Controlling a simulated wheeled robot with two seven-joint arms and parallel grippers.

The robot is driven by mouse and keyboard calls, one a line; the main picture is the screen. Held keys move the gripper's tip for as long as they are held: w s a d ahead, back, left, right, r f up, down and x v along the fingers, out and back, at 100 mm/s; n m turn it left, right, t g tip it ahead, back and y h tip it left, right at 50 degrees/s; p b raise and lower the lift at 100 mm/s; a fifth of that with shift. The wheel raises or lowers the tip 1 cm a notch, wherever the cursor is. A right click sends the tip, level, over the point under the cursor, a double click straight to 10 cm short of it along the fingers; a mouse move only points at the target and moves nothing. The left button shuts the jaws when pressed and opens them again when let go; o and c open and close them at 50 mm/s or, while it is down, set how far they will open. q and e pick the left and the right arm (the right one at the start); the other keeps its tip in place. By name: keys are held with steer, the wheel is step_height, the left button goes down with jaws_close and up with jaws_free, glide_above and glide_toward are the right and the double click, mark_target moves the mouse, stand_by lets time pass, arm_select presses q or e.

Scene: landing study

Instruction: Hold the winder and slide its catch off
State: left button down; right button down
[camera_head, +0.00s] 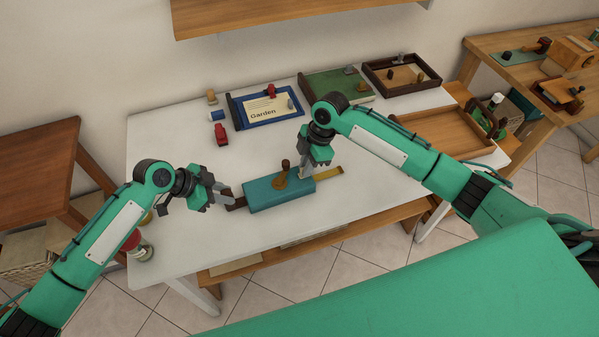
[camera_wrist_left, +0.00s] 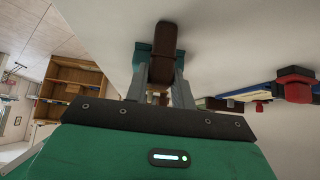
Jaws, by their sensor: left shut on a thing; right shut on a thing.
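The winder (camera_head: 265,193) is a teal box lying on the white table, with a brass disc and a dark brown knob on top. A flat brass strip (camera_head: 329,173) sticks out at its right end. My left gripper (camera_head: 232,198) is shut on the brown handle at the winder's left end. In the left wrist view the brown handle (camera_wrist_left: 162,45) sits between the fingers, with the teal body (camera_wrist_left: 142,55) behind it. My right gripper (camera_head: 305,172) points down at the winder's right end and is shut on the catch there, which its fingers mostly hide.
Behind the winder are a red stamp (camera_head: 220,134), a blue tray (camera_head: 235,112) with a "Garden" card, a green tray (camera_head: 335,85) and a brown tray (camera_head: 372,75). An empty wooden tray (camera_head: 432,134) lies at the right. A jar (camera_head: 138,247) stands by the left arm.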

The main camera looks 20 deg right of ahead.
steer(key=shift+d, duration=0.5)
stand_by(0.3)
steer(key=c, duration=1.3)
jaws_free()
steer(key=shift+c, duration=0.2)
steer(key=v, duration=1.2)
